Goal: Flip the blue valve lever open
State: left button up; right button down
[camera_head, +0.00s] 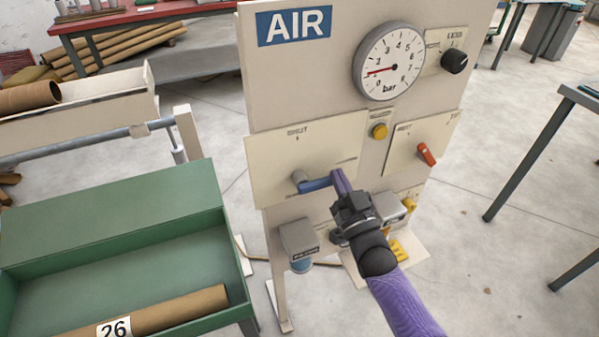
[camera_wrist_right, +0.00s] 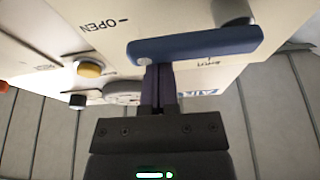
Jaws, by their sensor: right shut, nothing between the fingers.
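The blue valve lever (camera_head: 316,185) sits on a cream plate of the AIR panel. It points right from its grey pivot (camera_head: 299,178), roughly level. My right gripper (camera_head: 339,178) is shut and empty, with its fingertips at the lever's free right end. In the right wrist view the blue lever (camera_wrist_right: 200,45) lies across the shut purple fingers (camera_wrist_right: 157,72), its free end right by the tips. I cannot tell whether they touch. An OPEN mark (camera_wrist_right: 103,26) shows on the plate there. My left gripper is out of view.
A bar gauge (camera_head: 389,61) is above, its red needle at the low end. A yellow button (camera_head: 379,131), a red lever (camera_head: 427,154) and a black knob (camera_head: 454,61) are on the panel. A green tray (camera_head: 110,215) with a cardboard tube stands at left.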

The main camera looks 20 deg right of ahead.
notch_tip(320, 180, up, 5)
jog(key=p, duration=0.4)
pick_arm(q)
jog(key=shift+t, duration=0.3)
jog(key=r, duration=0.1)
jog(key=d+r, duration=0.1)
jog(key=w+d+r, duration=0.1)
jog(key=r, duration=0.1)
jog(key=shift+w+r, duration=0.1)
pick_arm(e)
jog(key=f+v, duration=0.1)
jog(key=v, duration=0.9)
